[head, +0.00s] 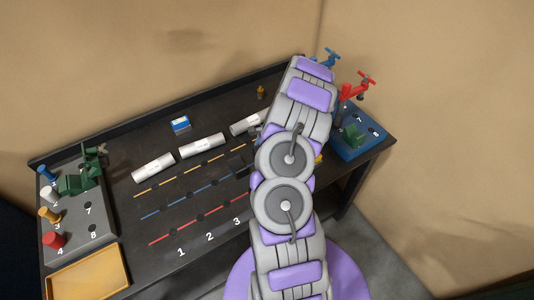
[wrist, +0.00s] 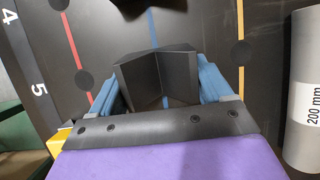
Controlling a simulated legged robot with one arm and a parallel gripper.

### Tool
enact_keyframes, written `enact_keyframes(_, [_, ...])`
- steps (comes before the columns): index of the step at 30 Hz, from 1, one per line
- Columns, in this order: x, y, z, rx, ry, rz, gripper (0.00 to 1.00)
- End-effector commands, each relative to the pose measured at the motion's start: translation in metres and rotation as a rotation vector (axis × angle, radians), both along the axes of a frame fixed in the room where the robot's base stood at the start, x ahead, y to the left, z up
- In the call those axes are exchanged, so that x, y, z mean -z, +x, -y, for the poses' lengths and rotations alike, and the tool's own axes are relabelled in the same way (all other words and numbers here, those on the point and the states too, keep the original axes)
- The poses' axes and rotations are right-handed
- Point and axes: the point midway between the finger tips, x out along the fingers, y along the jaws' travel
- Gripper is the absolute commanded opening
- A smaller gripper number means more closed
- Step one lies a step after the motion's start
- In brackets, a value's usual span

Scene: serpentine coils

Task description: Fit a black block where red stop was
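In the wrist view, my gripper (wrist: 158,90) has its two blue fingers on either side of a black block (wrist: 150,75) with a V-shaped notch, and appears shut on it. The block is over the dark table top, near the blue line (wrist: 152,25). A dark round hole (wrist: 238,52) shows on the yellow line to its right. In the head view, my arm hides the gripper and the block. A red cylinder (head: 53,240) stands at place 4 of the grey board (head: 97,238) at the left.
Several white cylinders (head: 202,145) lie along the back of the table. The red line (head: 175,234) has dark holes. A yellow tray (head: 88,276) is at the front left. A blue board (head: 368,148) with a red valve (head: 355,91) stands at the right.

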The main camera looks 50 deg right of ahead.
Motion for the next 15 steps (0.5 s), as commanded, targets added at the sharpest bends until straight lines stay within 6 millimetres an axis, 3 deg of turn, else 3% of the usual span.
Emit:
enact_keyframes(1, [0.029, -0.016, -0.022, -0.018, 0.052, -0.049, 1.0])
enact_keyframes(5, [0.017, -0.017, -0.017, -0.018, 0.049, -0.044, 1.0])
enact_keyframes(8, [-0.001, -0.021, -0.011, -0.018, 0.046, -0.039, 1.0])
enact_keyframes(15, [-0.064, -0.031, 0.013, -0.008, 0.018, -0.009, 1.0])
